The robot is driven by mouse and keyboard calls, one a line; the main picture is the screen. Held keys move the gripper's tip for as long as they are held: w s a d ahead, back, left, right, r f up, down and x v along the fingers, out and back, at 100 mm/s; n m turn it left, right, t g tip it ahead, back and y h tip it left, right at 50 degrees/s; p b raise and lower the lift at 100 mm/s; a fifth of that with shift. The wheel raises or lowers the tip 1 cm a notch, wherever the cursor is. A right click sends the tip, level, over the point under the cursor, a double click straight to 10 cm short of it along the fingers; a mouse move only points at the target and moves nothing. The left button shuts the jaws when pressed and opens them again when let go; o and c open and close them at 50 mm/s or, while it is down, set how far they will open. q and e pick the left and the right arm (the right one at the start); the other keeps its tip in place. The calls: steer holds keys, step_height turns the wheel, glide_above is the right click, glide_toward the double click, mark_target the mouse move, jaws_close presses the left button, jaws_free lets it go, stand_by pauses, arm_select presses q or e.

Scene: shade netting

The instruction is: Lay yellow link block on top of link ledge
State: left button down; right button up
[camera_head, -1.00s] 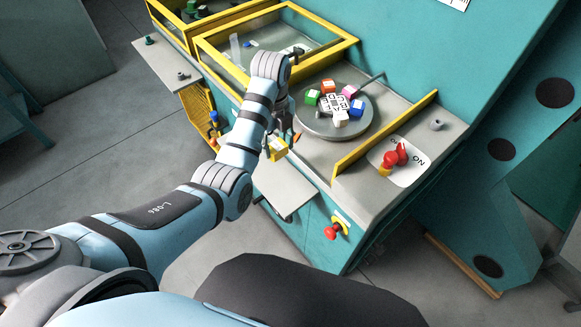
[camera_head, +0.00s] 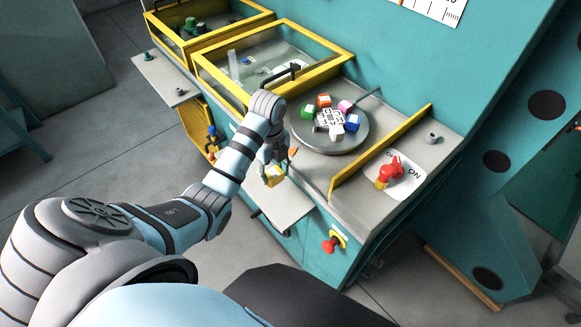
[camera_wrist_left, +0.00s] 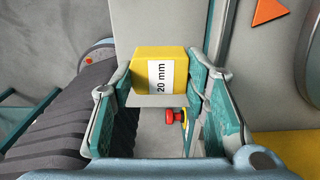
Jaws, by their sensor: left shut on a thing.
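The yellow link block (camera_head: 274,178) is a small yellow block; in the left wrist view the yellow link block (camera_wrist_left: 150,66) shows a white "20 mm" label. My left gripper (camera_head: 271,170) is shut on it, with a teal-padded finger on each side in the left wrist view (camera_wrist_left: 165,85). The link ledge (camera_head: 283,207) appears to be the flat grey shelf sticking out from the front of the teal bench. The block overlaps the ledge's upper left part in the head view. Whether it touches the ledge I cannot tell. My right gripper is not in view.
A round grey turntable (camera_head: 330,139) with several coloured blocks stands behind the ledge. A yellow divider (camera_head: 381,150) and a red switch (camera_head: 389,170) lie to the right. A red knob (camera_head: 331,244) juts from the bench front. Yellow-framed trays (camera_head: 340,62) are at the back.

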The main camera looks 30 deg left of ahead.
arm_select(q)
steer(key=shift+f, duration=0.7)
step_height(320, 180, down, 4)
steer(key=shift+f, duration=0.15)
steer(key=shift+f, duration=0.15)
steer(key=c, duration=0.9)
jaws_free()
step_height(320, 180, up, 8)
steer(key=shift+f, duration=0.1)
